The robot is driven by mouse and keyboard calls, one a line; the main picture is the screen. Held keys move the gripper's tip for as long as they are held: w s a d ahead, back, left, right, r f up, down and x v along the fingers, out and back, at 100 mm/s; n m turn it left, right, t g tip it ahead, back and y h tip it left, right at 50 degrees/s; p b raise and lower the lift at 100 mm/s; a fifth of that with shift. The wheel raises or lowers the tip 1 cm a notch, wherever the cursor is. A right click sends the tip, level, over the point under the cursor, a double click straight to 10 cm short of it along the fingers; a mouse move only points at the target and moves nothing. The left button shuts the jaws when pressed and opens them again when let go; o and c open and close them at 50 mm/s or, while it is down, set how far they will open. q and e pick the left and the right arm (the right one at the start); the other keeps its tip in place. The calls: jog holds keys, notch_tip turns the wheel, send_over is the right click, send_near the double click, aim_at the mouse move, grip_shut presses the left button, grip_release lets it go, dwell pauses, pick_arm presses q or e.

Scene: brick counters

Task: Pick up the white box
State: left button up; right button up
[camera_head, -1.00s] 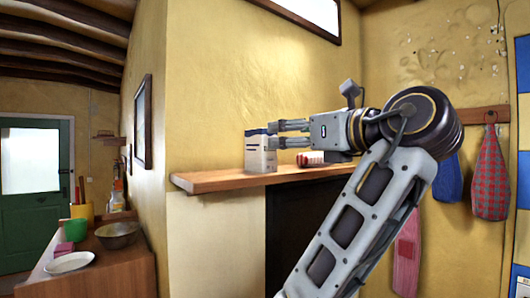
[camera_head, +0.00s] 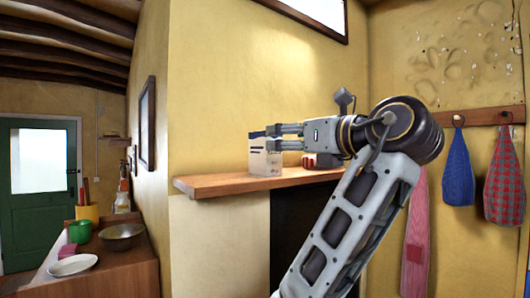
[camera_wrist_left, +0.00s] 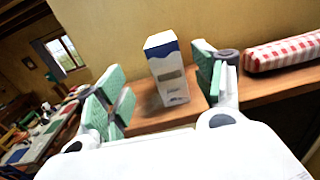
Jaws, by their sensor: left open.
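The white box (camera_head: 265,165) stands upright on a wooden shelf (camera_head: 235,183) against the yellow wall. It has a dark blue band near its top and shows in the wrist view (camera_wrist_left: 171,82). My left gripper (camera_head: 273,137) reaches in from the right at the height of the box's upper part, and its fingertips overlap the box in the head view. In the wrist view my left gripper (camera_wrist_left: 160,78) is open, with green pads either side of the box. The right pads look close to it; a wider gap shows on the left. Contact is not visible. My right gripper is out of view.
A red-and-white checked item (camera_wrist_left: 285,52) lies on the shelf to the right of the box, partly behind my gripper in the head view. A wooden counter (camera_head: 115,275) at lower left holds a bowl (camera_head: 121,237), plate (camera_head: 73,265) and green cup (camera_head: 80,231). Cloths hang at right.

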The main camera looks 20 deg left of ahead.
aim_at(264, 143)
pick_arm(q)
jog(key=shift+p+x, duration=0.6)
jog(key=shift+x, duration=2.25)
jog(key=shift+w+a+f+p, duration=0.2)
jog(key=shift+w+a+p, duration=0.65)
jog(key=shift+w, duration=0.3)
jog(key=shift+p+x, duration=0.3)
jog(key=shift+x, duration=0.95)
jog(key=shift+d+f, duration=0.1)
jog(key=c, duration=1.1)
